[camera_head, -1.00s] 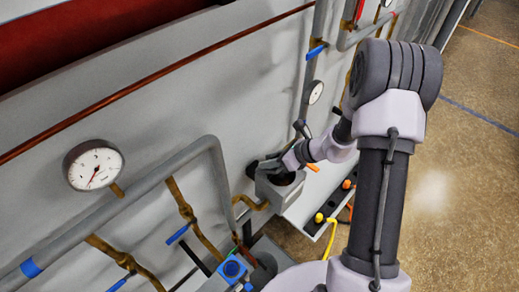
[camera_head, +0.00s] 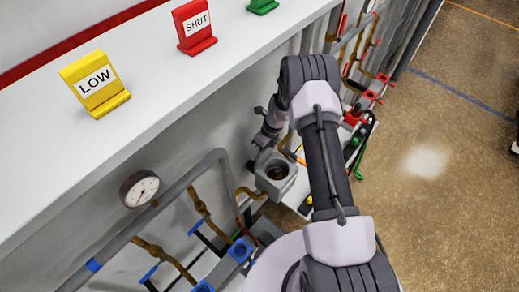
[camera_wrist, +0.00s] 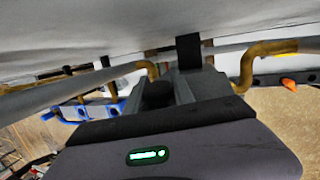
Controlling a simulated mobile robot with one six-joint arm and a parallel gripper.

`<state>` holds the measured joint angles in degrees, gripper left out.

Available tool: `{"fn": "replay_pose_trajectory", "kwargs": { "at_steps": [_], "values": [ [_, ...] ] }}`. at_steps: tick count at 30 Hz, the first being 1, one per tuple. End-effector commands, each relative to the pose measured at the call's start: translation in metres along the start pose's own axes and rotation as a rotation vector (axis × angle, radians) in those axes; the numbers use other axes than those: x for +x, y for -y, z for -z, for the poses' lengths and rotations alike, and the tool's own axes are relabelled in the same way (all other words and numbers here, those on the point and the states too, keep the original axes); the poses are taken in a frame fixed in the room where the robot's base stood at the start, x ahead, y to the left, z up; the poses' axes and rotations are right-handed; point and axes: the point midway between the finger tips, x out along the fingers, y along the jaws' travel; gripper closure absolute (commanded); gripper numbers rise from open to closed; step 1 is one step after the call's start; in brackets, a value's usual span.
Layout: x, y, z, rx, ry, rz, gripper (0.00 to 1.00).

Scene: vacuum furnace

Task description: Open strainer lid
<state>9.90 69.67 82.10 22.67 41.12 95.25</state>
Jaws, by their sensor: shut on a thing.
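The strainer (camera_head: 285,185) is a grey box low by the wall in the head view. Its round top opening shows dark and brownish inside, with no lid over it. My gripper (camera_head: 254,161) is beside the strainer's wall side, to the left of the opening, near a small dark part that I take to be the lid. In the wrist view my gripper (camera_wrist: 175,88) has its fingers shut around a dark knob-like piece (camera_wrist: 157,92). The lid's exact shape and angle are hidden by the gripper.
A shelf above carries a yellow LOW sign (camera_head: 95,83), a red SHUT sign (camera_head: 194,27) and a green sign (camera_head: 262,6). A gauge (camera_head: 139,188), grey pipes and blue-handled valves (camera_head: 239,250) line the wall. The floor to the right (camera_head: 440,170) is clear.

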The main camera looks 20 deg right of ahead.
Motion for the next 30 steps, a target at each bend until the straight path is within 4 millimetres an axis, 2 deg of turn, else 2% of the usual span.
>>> {"fn": "replay_pose_trajectory", "kwargs": {
  "at_steps": [14, 15, 17, 18, 26, 30],
  "values": [
    [0.001, 0.0, 0.0, 0.005, -0.011, -0.002, 1.0],
    [0.001, 0.0, 0.0, 0.005, -0.011, -0.002, 0.62],
    [0.001, 0.0, 0.0, 0.005, -0.011, -0.002, 0.51],
    [0.001, 0.0, 0.0, 0.005, -0.011, -0.002, 0.48],
    [0.0, 0.0, -0.001, 0.005, -0.01, -0.001, 0.48],
    [-0.012, 0.001, -0.001, 0.005, -0.008, 0.0, 0.48]
  ]
}}
